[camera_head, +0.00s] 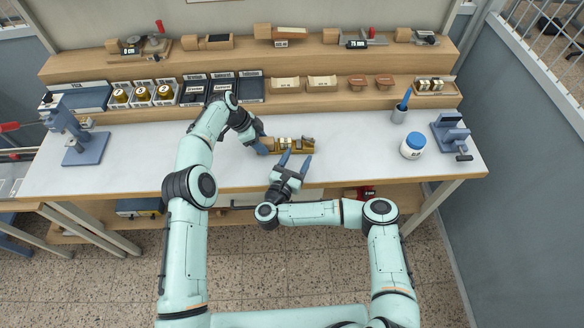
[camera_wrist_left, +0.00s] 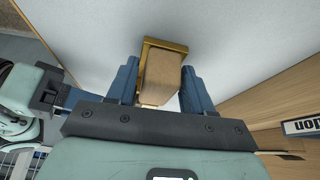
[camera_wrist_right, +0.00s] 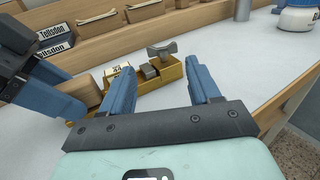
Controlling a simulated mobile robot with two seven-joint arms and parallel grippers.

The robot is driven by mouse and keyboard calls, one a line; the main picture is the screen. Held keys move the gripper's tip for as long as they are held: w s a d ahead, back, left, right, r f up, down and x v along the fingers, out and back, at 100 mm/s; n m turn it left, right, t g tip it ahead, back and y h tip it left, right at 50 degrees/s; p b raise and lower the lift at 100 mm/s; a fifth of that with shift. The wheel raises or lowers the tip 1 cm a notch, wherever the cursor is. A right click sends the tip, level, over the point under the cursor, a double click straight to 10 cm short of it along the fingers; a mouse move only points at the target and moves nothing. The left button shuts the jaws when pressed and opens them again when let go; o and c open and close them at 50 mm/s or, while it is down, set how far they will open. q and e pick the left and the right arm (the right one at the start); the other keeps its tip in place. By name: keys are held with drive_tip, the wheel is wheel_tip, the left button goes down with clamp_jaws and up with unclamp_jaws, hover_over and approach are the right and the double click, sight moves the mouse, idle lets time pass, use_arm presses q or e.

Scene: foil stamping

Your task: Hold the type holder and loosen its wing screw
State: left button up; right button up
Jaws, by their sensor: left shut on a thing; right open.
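The brass type holder (camera_head: 280,150) lies along the middle of the white worktop, with its wooden handle (camera_wrist_left: 160,75) at the left end. My left gripper (camera_head: 260,145) is shut on that handle, one finger on each side. In the right wrist view the holder's body (camera_wrist_right: 150,85) carries a small block of type, a grey block and, at its right end, a grey wing screw (camera_wrist_right: 163,50). My right gripper (camera_head: 294,162) is open and empty, just in front of the holder's right part. Its fingers point toward the wing screw and look apart from it.
Behind, a wooden two-step shelf (camera_head: 250,65) holds boxes, jars and tools. A blue press (camera_head: 85,145) stands at the left. A pen cup (camera_head: 399,116), a white jar with blue lid (camera_head: 413,146) and a blue device (camera_head: 451,135) stand right. Worktop between is clear.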

drive_tip(key=v, duration=0.3)
drive_tip(key=shift+s+a+f, duration=0.1)
drive_tip(key=shift+s+a, duration=0.05)
drive_tip(key=shift+s, duration=0.05)
drive_tip(key=shift+s+a, duration=0.15)
drive_tip(key=shift+s, duration=0.3)
use_arm(q)
drive_tip(key=o, duration=1.1)
drive_tip(key=v, duration=1.2)
